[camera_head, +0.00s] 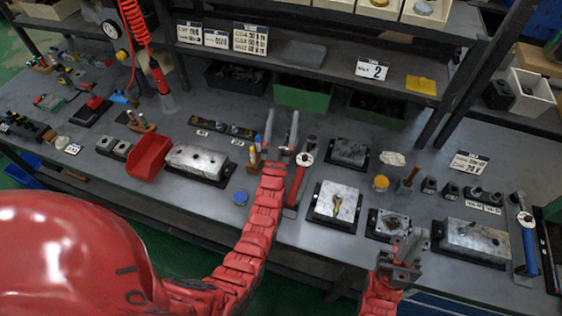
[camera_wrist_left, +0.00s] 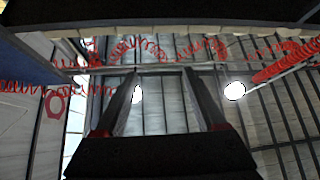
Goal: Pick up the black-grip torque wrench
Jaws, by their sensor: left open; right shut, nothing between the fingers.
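My left gripper (camera_head: 281,118) reaches over the middle of the bench, its two fingers apart and empty, pointing to the back. In the left wrist view the same gripper (camera_wrist_left: 160,75) is open against the ceiling, with nothing between the fingers. A red-grip torque wrench (camera_head: 297,182) lies just right of my left gripper. A blue-grip torque wrench (camera_head: 529,248) lies at the far right. A dark, long shape (camera_head: 548,248) beside it, at the picture's edge, may be the black-grip torque wrench; I cannot tell for sure. My right gripper (camera_head: 408,240) is shut and empty above the front right.
Metal valve blocks (camera_head: 338,203) stand on the bench, one (camera_head: 472,240) near my right gripper. A red bin (camera_head: 150,156) is at the left. A shelf (camera_head: 315,72) with sign cards overhangs the back.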

